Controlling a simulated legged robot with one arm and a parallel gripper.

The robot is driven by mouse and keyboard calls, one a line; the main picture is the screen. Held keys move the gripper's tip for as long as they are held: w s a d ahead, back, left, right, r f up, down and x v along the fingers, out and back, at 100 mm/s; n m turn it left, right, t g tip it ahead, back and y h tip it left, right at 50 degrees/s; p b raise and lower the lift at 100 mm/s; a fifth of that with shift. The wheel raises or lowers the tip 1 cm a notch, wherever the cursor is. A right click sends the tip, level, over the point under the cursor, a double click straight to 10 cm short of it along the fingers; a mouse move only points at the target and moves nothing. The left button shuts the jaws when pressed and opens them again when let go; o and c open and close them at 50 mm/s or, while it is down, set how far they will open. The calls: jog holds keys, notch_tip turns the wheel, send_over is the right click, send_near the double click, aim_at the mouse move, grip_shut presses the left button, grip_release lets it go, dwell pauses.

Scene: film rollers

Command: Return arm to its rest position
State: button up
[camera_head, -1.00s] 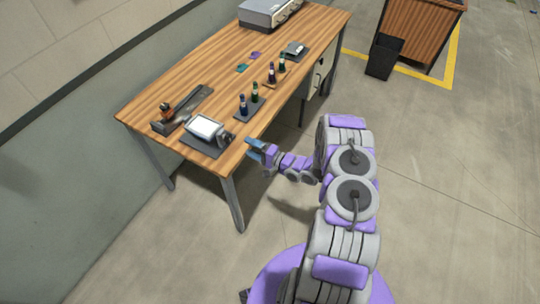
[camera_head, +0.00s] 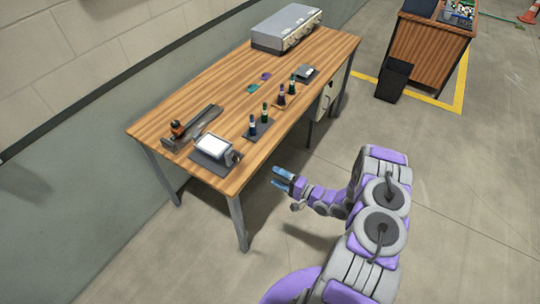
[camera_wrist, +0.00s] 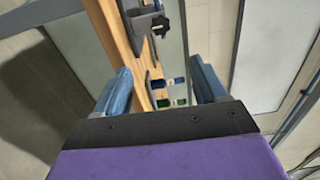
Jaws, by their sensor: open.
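My purple and grey arm reaches toward the table's front edge in the head view. My gripper (camera_head: 282,178) is open and empty, just off the front edge of the wooden table (camera_head: 225,100), over the floor side. In the wrist view its two blue fingers (camera_wrist: 160,90) stand wide apart with nothing between them. Beyond them the table's edge (camera_wrist: 112,32) and small blue and green bottles show.
On the table are a roller device (camera_head: 216,147), a black tray with a roller (camera_head: 190,127), several small bottles (camera_head: 265,112) and a grey machine (camera_head: 286,27). A black bin (camera_head: 394,79) and wooden cabinet (camera_head: 430,50) stand back right.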

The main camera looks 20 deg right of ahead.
jog(key=w+d+r+n+g+h+b, duration=0.1)
jog(key=w+d+r+n+g+h, duration=0.5)
jog(key=d+h, duration=0.25)
jog(key=s+d+r+g+h+b, duration=0.1)
jog(key=s+r+g+h, duration=0.35)
jog(key=r, duration=0.95)
jog(key=s+a+r+n+g, duration=0.1)
jog(key=s+a+r+g, duration=0.1)
jog(key=s+a, duration=0.5)
jog(key=s+a+r+n+g+y+b, duration=0.1)
jog(key=s+a+r, duration=0.4)
jog(key=s, duration=1.3)
jog(key=s+a+r+n+g+y, duration=0.1)
jog(key=s+a+r+n+g, duration=0.2)
jog(key=s+a, duration=0.7)
jog(key=s, duration=0.3)
jog(key=shift+s+r+b, duration=0.15)
jog(key=shift+r+b, duration=0.05)
jog(key=shift+b, duration=0.15)
